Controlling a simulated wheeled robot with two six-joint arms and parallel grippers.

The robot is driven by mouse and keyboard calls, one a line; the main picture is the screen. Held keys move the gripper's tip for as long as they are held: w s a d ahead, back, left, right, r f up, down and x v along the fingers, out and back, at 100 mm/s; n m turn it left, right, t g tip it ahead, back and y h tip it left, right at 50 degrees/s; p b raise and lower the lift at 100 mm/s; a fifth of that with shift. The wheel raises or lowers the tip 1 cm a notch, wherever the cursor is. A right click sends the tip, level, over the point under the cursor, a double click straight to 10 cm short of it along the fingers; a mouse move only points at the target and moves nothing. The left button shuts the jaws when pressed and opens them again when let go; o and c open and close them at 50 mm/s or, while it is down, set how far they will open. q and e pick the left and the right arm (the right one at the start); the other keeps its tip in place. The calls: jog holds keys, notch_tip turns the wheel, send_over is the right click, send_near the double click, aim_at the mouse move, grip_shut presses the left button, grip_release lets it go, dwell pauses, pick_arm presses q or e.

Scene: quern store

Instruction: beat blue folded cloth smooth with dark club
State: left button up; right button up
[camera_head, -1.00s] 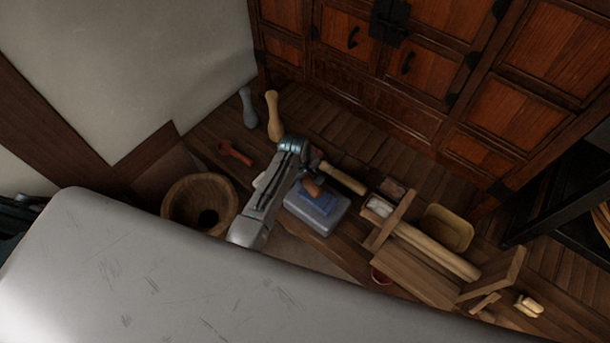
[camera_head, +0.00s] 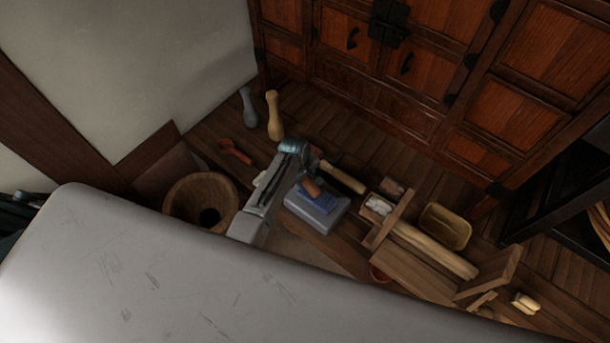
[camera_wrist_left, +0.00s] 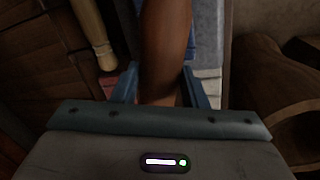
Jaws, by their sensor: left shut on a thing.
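The blue folded cloth (camera_head: 325,206) lies on a grey block (camera_head: 318,222). My left gripper (camera_head: 312,168) is above the block, shut on the dark club (camera_head: 311,187). The club is brown and reaches over the cloth; I cannot tell whether it touches it. In the left wrist view the club (camera_wrist_left: 165,45) sits between the two blue fingers (camera_wrist_left: 160,88) and hides part of what lies below. My right gripper is not in view.
A pale club (camera_head: 343,177) lies just behind the block. A wooden frame with rollers (camera_head: 435,250) and a yellow tray (camera_head: 446,228) are to the right. A cabinet (camera_head: 400,75) closes off the back.

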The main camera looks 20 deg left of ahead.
pick_arm(q)
jog(key=shift+r, duration=0.7)
jog(key=shift+f, duration=0.15)
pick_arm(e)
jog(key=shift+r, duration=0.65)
pick_arm(q)
notch_tip(320, 180, down, 4)
jog(key=shift+r+b, duration=0.2)
jog(key=shift+b, duration=0.95)
jog(key=shift+f, duration=0.1)
jog(key=shift+c, duration=0.6)
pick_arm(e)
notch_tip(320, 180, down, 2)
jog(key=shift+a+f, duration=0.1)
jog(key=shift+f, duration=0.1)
pick_arm(q)
notch_tip(320, 180, up, 4)
jog(key=p, duration=0.4)
jog(key=shift+p, duration=0.35)
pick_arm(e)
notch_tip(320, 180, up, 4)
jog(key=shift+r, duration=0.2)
